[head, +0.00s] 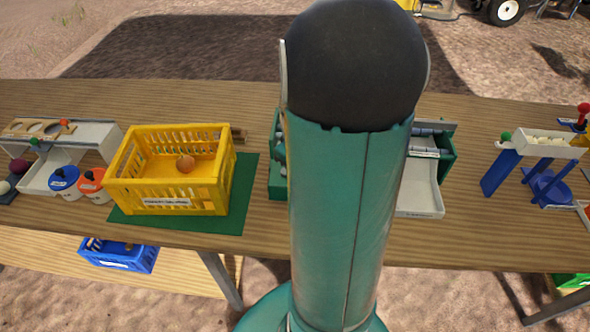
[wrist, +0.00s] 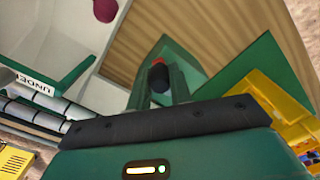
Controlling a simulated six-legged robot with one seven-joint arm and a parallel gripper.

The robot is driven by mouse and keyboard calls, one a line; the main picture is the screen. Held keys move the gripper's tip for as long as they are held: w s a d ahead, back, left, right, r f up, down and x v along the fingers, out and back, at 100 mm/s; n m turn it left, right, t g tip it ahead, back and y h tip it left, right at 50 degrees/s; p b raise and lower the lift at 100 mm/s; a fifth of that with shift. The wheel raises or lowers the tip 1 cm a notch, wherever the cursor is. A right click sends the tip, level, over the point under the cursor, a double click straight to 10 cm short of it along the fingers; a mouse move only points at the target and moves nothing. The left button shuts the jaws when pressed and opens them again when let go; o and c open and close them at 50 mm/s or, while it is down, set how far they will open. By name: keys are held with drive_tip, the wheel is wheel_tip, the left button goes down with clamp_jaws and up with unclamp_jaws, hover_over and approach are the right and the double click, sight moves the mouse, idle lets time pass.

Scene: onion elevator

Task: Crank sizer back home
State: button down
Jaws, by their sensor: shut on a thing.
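The sizer is a green-sided machine (head: 278,170) with grey rollers (head: 424,143) and a white outfeed tray (head: 420,192). My own arm hides its middle in the head view. In the wrist view the rollers (wrist: 38,113) lie at the left, beside a green wall and a label that reads "UNDE...". My gripper (wrist: 159,82) has its two green fingers closed around a dark crank handle (wrist: 159,78) with a red part at its far end. My gripper is hidden behind my arm in the head view. The crank's angle cannot be told.
A yellow crate (head: 150,190) holding an onion (head: 185,163) stands on a green mat (head: 240,195) left of the sizer. Blue and orange-lidded jars (head: 64,180) and a white chute (head: 85,135) are farther left. A blue-legged white trough (head: 540,145) stands at the right.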

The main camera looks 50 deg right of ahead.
drive_tip(key=shift+w+d, duration=0.2)
drive_tip(key=shift+d, duration=0.05)
drive_tip(key=shift+w+d, duration=0.3)
drive_tip(key=shift+d, duration=0.2)
idle(0.4)
drive_tip(key=shift+w+d, duration=0.5)
drive_tip(key=shift+w, duration=0.05)
drive_tip(key=shift+w+d, duration=0.2)
drive_tip(key=shift+w, duration=0.45)
